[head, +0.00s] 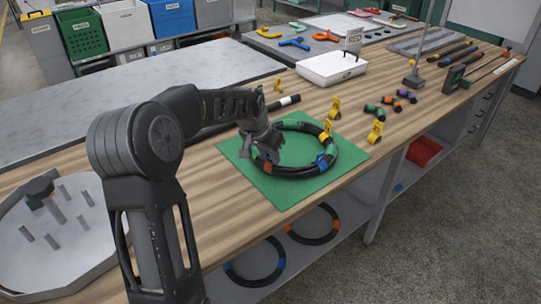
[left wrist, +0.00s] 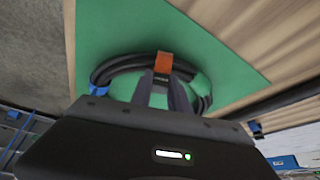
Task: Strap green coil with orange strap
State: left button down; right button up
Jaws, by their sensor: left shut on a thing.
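A black hose coil (head: 335,165) lies on a green mat (head: 282,195) on the wooden bench. The coil shows a blue band (head: 321,160) at its right front and green patches. An orange strap (left wrist: 163,62) sits on the coil between my left gripper's fingers in the left wrist view; a bit of orange (head: 267,166) also shows at the coil's near left in the head view. My left gripper (head: 268,150) is low over the coil's left side, shut on the orange strap. The fingers hide part of the coil, so I cannot tell whether the strap closes fully around it. My right gripper is not in view.
Yellow clips (head: 334,109) stand near the mat, one at the coil's edge. Short dark rolls with coloured ends (head: 389,101) lie to the right. A white box (head: 330,68) stands behind. A grey tray with pegs (head: 50,250) is at the left. Two coils lie on the lower shelf.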

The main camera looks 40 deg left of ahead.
pick_arm(q)
jog(key=shift+s+f, duration=0.3)
jog(key=shift+f, duration=0.3)
jog(key=shift+s+f, duration=0.25)
jog(key=shift+f, duration=0.3)
jog(key=c, duration=1.4)
grip_release()
jog(key=shift+o, duration=1.2)
jog(key=shift+r, duration=0.25)
jog(key=w+v, duration=0.1)
jog(key=v, duration=0.8)
jog(key=shift+w+r, duration=0.25)
jog(key=shift+r, duration=0.05)
jog(key=shift+c, duration=0.5)
